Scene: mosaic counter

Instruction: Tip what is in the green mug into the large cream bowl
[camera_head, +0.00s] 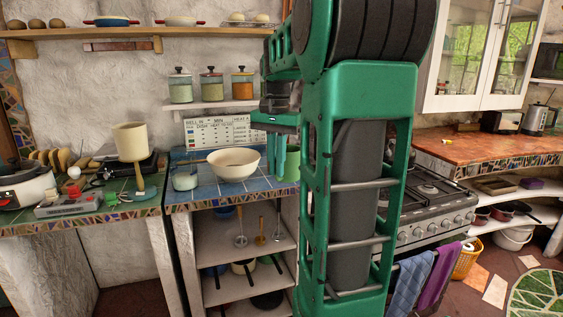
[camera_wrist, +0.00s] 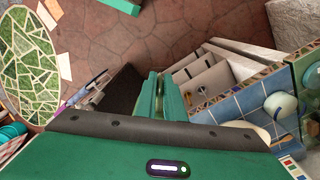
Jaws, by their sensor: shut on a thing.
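The green mug (camera_head: 292,166) shows at the right end of the blue-tiled counter in the head view, partly hidden behind my arm. My gripper (camera_head: 280,168) points down there with its fingers at the mug's left side, shut on it. In the wrist view my gripper's fingers (camera_wrist: 161,85) are close together; the mug cannot be told apart clearly there. The mug's contents are hidden. The large cream bowl (camera_head: 233,172) stands upright on the counter just left of my gripper, apart from it. In the wrist view the bowl (camera_wrist: 247,127) is mostly cut off by my gripper's body.
A small glass jar (camera_head: 185,181) stands left of the bowl. A white lettered board (camera_head: 217,131) stands behind it. Lidded jars (camera_head: 210,88) line a shelf above. The stove (camera_head: 437,205) is to the right. The blue-tiled counter (camera_head: 208,192) has little free room in front.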

